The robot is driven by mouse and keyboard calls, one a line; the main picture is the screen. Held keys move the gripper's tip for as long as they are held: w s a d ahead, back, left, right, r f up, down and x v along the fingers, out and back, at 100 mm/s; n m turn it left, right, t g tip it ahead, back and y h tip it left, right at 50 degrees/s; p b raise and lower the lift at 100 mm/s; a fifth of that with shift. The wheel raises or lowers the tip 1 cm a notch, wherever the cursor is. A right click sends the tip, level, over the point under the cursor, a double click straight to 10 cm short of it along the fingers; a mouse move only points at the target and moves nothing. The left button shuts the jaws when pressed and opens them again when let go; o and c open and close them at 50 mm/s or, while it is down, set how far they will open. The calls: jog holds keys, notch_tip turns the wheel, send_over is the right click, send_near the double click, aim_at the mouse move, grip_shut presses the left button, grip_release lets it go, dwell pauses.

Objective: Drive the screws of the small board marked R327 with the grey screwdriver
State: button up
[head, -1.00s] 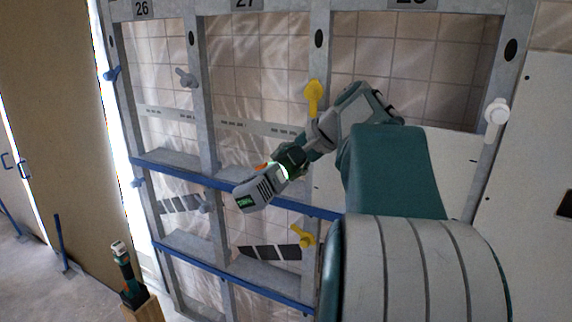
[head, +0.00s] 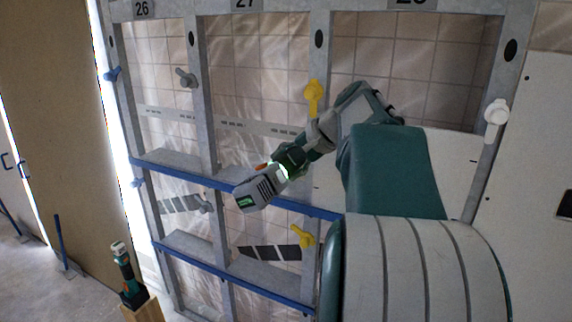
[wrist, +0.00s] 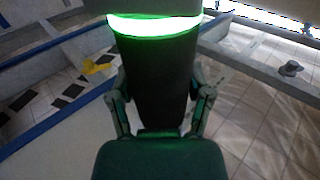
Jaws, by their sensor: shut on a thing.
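My gripper (head: 291,160) is shut on the grey screwdriver (head: 257,193), a chunky power tool with a grey head and a green-lit ring. It holds the tool in front of the wall frame, near the upper blue rail. In the wrist view, my gripper's fingers (wrist: 160,98) sit on both sides of the tool's dark handle (wrist: 155,70), with the glowing green ring above it. The tool's tip is not clear to see. No board with a readable R327 mark shows in either view.
The grey wall frame (head: 209,110) has bays labelled 26 and 27, and blue rails (head: 190,174). Yellow clamps (head: 313,97) and grey clamps (head: 185,77) stick out. A teal-and-black driver (head: 128,280) stands on a wooden post (head: 146,311). A white panel (head: 525,150) is at right.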

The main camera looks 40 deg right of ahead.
aim_at(286, 167)
jog(key=shift+r, duration=0.1)
jog(key=shift+s+a, duration=0.3)
jog(key=shift+a, duration=0.4)
jog(key=shift+s+a, duration=0.25)
jog(key=shift+a, duration=0.4)
jog(key=shift+s+a, duration=0.3)
jog(key=shift+a, duration=0.4)
jog(key=shift+s, duration=0.1)
